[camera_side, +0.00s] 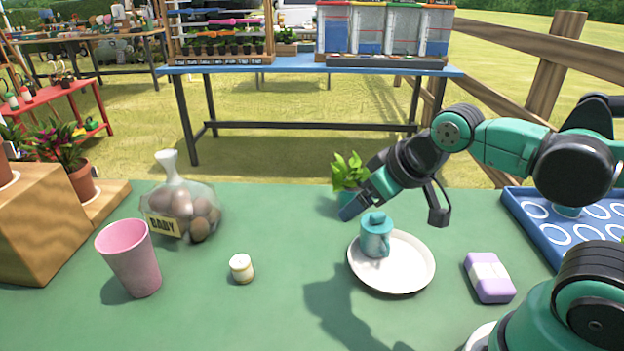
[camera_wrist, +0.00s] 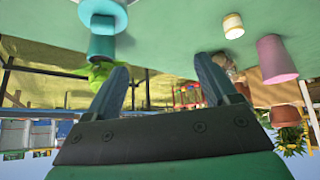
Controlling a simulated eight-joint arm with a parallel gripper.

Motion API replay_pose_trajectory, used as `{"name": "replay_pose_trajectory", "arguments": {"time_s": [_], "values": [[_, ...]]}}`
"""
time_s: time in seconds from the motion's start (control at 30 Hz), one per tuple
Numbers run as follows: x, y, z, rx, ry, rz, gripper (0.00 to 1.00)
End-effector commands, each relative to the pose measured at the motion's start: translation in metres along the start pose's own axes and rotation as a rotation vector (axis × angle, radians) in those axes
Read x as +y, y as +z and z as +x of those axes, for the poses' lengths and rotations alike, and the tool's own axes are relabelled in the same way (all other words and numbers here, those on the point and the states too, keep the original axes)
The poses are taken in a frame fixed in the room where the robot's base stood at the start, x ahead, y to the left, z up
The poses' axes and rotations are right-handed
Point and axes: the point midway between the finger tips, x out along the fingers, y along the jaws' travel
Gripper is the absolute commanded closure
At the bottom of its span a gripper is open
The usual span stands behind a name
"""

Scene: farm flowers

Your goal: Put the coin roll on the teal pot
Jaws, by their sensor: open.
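A small cream cylinder with gold bands, which looks like the coin roll (camera_side: 241,268), stands upright on the green table; it also shows in the wrist view (camera_wrist: 233,25). A teal lidded pot (camera_side: 376,238) with a knob and handle stands on a white plate (camera_side: 408,280). A leafy plant (camera_side: 350,170) stands behind it, in a teal-blue planter (camera_wrist: 102,47) clear in the wrist view. My gripper (camera_side: 352,206) is above the table near the lidded pot and planter, well right of the coin roll. Its fingers (camera_wrist: 163,82) are apart and empty.
A purple-and-white block (camera_side: 488,277) lies right of the plate, near a blue tray (camera_side: 530,225). Table between coin roll and plate is clear.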

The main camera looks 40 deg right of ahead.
Motion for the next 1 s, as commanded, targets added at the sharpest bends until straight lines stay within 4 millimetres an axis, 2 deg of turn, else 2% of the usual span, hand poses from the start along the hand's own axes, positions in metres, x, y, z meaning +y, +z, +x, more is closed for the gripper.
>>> {"name": "replay_pose_trajectory", "arguments": {"time_s": [0.13,0.57,0.77,1.0], "values": [[0.002,0.002,-0.001,0.014,-0.007,0.059,0.19],[-0.001,-0.001,0.000,0.005,-0.015,0.038,0.19],[-0.019,-0.026,0.012,-0.055,-0.090,-0.092,0.19],[-0.061,-0.058,0.054,-0.145,-0.246,-0.343,0.19]]}}
